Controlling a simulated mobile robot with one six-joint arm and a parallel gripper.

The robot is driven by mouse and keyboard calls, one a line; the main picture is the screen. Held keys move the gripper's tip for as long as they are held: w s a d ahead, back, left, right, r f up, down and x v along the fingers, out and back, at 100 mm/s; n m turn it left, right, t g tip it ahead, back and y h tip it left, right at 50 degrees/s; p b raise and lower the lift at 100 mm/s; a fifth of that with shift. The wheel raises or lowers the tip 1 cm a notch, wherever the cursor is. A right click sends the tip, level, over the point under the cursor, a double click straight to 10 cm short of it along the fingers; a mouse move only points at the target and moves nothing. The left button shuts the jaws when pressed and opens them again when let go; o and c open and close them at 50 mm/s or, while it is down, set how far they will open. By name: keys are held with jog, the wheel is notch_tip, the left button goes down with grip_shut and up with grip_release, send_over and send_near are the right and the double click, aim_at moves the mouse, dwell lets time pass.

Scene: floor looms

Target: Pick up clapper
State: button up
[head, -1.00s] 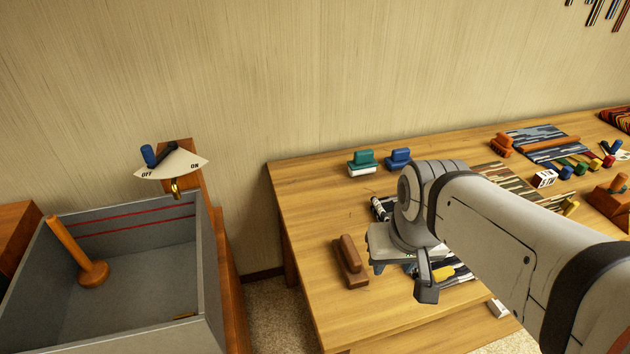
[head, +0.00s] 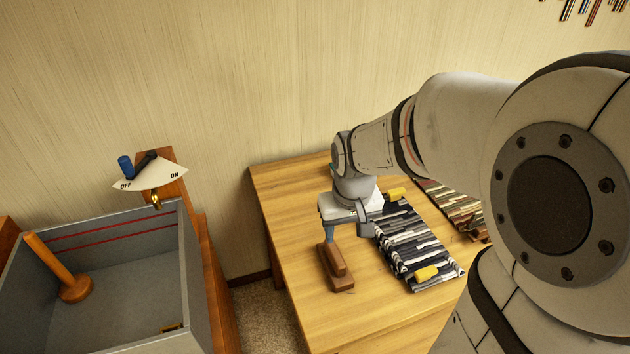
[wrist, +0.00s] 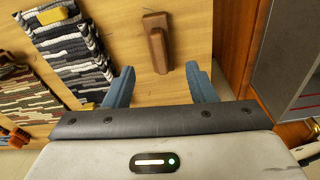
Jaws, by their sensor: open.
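The clapper (head: 338,267), a brown wooden block with a raised handle bar, lies at the left part of the wooden table. It also shows in the wrist view (wrist: 156,40), upper middle. My gripper (wrist: 160,70) is open, its two blue fingers pointing toward the clapper. In the wrist view the clapper's near end lies just ahead of and between the fingertips, without visible contact. In the head view my gripper (head: 330,235) is at the clapper's far end; one finger is plain, the other mostly hidden.
A striped black, white and grey woven mat (head: 412,248) with yellow blocks (head: 427,273) lies right of the clapper. A grey bin (head: 130,255) holding a wooden peg (head: 70,280) stands left, beyond a floor gap. An OFF/ON lever (head: 140,165) is above it. Bare tabletop surrounds the clapper.

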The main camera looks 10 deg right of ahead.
jog(key=n+g+p, duration=0.1)
send_over(335, 251)
jog(key=f, duration=0.9)
jog(key=shift+w+f, duration=0.4)
notch_tip(335, 251, down, 3)
jog(key=shift+r, duration=0.2)
jog(key=f, duration=0.1)
jog(key=f+p, duration=0.1)
jog(key=f, duration=0.2)
jog(key=shift+s+f, duration=0.15)
jog(key=shift+s, duration=0.25)
jog(key=shift+f, duration=0.55)
jog(key=shift+c, duration=0.3)
grip_shut()
